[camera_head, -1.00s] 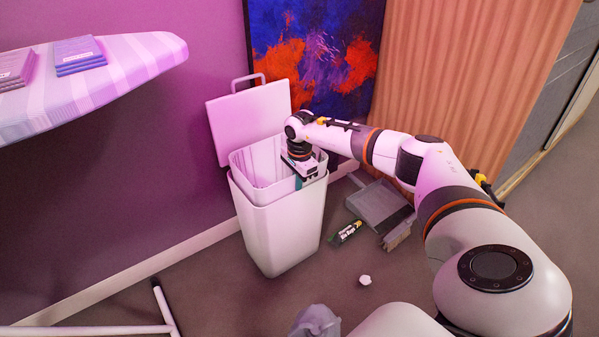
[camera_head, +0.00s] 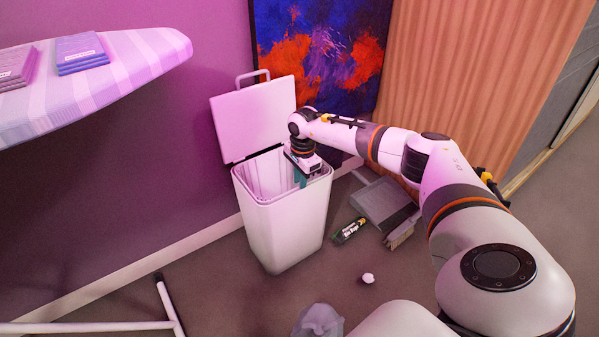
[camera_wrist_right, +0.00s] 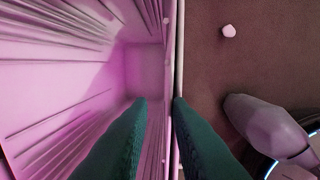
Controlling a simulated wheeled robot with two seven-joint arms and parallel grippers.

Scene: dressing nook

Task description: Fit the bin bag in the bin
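The tall white bin (camera_head: 285,232) stands against the wall with its lid (camera_head: 253,118) tipped up and back. A pale bin bag (camera_head: 262,176) with pleated walls lines its inside, its rim about level with the bin's top. In the right wrist view the bag's folds (camera_wrist_right: 60,75) run down into the bin. My right gripper (camera_head: 299,178) points down at the bin's right rim. Its teal fingers (camera_wrist_right: 160,100) stand apart, one inside the bag and one at the rim; I cannot tell whether either touches. My left gripper is out of view.
A dustpan (camera_head: 384,202) with a brush (camera_head: 402,232), a green bin bag roll (camera_head: 348,231) and a white crumpled ball (camera_head: 368,278) lie right of the bin. A greyish bag (camera_head: 318,322) is at the bottom edge. An ironing board (camera_head: 130,65) overhangs the left.

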